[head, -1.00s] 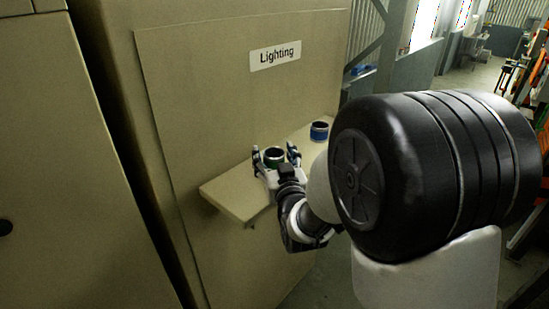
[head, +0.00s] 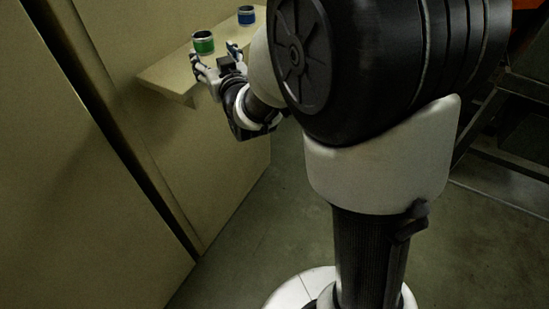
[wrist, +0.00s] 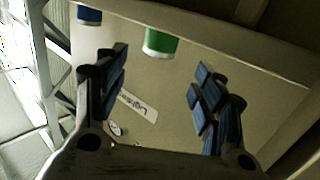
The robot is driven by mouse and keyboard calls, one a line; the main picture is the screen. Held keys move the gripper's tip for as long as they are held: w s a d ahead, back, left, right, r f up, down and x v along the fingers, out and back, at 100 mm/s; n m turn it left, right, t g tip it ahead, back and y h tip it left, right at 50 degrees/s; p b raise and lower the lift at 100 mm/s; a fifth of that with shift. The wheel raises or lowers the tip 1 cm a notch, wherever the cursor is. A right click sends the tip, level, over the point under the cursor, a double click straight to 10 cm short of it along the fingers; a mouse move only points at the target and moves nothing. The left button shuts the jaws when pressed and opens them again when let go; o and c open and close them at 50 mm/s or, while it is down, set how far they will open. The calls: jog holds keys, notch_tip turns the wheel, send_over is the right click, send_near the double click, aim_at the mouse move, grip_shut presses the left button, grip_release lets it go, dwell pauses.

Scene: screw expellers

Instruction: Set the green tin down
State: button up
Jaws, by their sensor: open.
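The green tin (head: 203,42) stands upright on the beige shelf (head: 168,77), near its front edge. In the wrist view the green tin (wrist: 160,42) shows upside down, beyond the fingers and between their lines. My gripper (head: 214,58) is open and empty, just in front of the tin on the near side. The wrist view shows both blue-padded fingers (wrist: 160,72) spread wide, with a gap to the tin.
A blue tin (head: 246,15) stands farther along the shelf to the right. The shelf is fixed to a beige cabinet panel with a "Lighting" label (wrist: 137,104). A dark metal frame (head: 510,110) stands at the right. Open floor lies below.

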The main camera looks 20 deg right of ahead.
jog(key=s+f+g, duration=0.3)
jog(key=s+g, duration=0.3)
jog(key=s, duration=1.3)
jog(key=s+f+g, duration=0.3)
jog(key=s+g, duration=0.3)
jog(key=s, duration=1.3)
jog(key=shift+s+d+g, duration=0.15)
jog(key=shift+s+g, duration=0.25)
